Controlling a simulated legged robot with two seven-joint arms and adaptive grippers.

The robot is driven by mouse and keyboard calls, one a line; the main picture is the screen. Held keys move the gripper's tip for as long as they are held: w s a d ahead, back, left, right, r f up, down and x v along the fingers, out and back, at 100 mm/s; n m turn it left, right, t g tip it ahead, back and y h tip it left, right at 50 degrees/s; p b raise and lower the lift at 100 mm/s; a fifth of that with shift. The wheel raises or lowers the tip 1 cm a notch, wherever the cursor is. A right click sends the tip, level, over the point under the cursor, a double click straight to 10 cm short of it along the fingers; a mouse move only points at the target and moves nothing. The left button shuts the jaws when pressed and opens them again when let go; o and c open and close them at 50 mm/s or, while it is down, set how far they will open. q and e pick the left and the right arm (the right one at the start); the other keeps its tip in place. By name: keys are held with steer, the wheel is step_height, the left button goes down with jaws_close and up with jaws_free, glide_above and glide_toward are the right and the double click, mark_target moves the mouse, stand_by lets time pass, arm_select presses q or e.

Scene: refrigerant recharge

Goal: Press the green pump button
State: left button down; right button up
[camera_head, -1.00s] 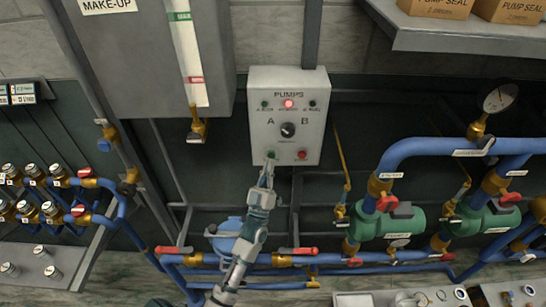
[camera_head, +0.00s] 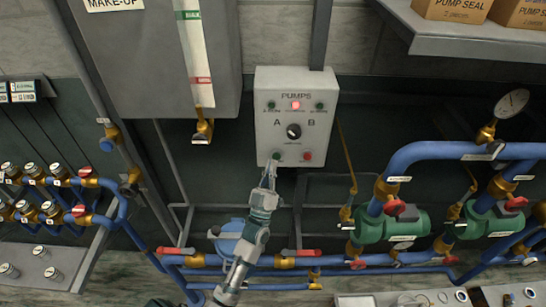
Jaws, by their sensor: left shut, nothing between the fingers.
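The grey PUMPS box (camera_head: 296,143) hangs on the wall near the middle of the view. A small green button (camera_head: 276,155) is at its lower left, just above my left gripper's tips. A red button (camera_head: 307,156) sits to its right. A black A/B selector knob (camera_head: 294,131) is above them. My left gripper (camera_head: 271,168) is shut and empty, pointing up at the box's lower left edge. Its tips are at or just below the green button; I cannot tell whether they touch it. My right gripper is not in view.
A red lamp (camera_head: 295,105) glows on the box between two dark green lamps. Blue pipes (camera_head: 430,153) and green pumps (camera_head: 395,227) stand to the right. A grey make-up tank (camera_head: 140,85) is at upper left. A shelf (camera_head: 470,40) with cartons juts out at upper right.

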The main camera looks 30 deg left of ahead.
arm_select(q)
steer(key=shift+w+a+r, duration=0.1)
steer(key=shift+w+a, duration=0.05)
steer(key=shift+w, duration=0.15)
steer(key=shift+w+d+r, duration=0.1)
steer(key=shift+w+d, duration=0.1)
steer(key=shift+w, duration=0.1)
steer(key=shift+s+d+r+p, duration=0.1)
steer(key=shift+s+d+p, duration=0.45)
steer(key=shift+d, duration=0.4)
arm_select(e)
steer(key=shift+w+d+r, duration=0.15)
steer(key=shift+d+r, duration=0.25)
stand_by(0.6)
